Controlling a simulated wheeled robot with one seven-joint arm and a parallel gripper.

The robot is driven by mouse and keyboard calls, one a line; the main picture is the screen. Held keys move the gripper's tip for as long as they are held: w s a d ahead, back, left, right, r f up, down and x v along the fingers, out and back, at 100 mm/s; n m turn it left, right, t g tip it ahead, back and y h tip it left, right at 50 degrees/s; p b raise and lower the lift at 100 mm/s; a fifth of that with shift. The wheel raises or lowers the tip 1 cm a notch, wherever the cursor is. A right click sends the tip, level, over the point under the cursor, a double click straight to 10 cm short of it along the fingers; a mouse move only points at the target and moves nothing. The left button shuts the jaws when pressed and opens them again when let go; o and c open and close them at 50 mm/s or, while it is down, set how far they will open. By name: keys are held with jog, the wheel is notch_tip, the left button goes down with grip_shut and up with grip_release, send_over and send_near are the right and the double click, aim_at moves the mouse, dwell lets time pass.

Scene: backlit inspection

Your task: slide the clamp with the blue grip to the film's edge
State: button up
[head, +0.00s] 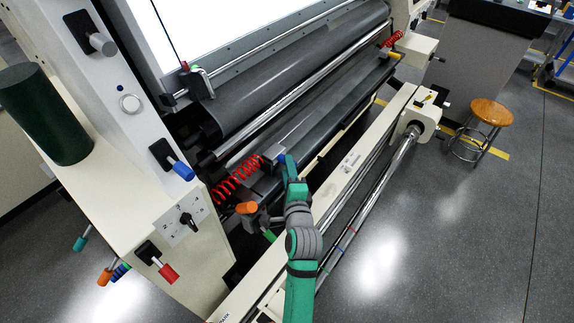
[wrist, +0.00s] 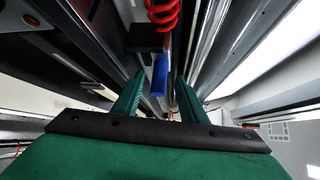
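The clamp with the blue grip shows in the head view as a dark block with a short blue grip (head: 282,158), at the near end of the long rail beside a red coil (head: 238,180). In the wrist view the blue grip (wrist: 160,76) hangs below a dark block (wrist: 148,39). My gripper (head: 289,164) is right at the grip. In the wrist view its green fingers (wrist: 159,80) stand apart, one on each side of the blue grip, with gaps visible. No firm hold shows. I cannot make out the film's edge clearly.
An orange grip (head: 246,207) sits just left of my arm. Another blue-tipped lever (head: 182,170) is on the machine's side column. A second red coil (head: 392,40) is at the rail's far end. A cream beam (head: 350,165) runs close to my arm's right. A stool (head: 490,112) stands farther off.

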jog(key=shift+x, duration=1.1)
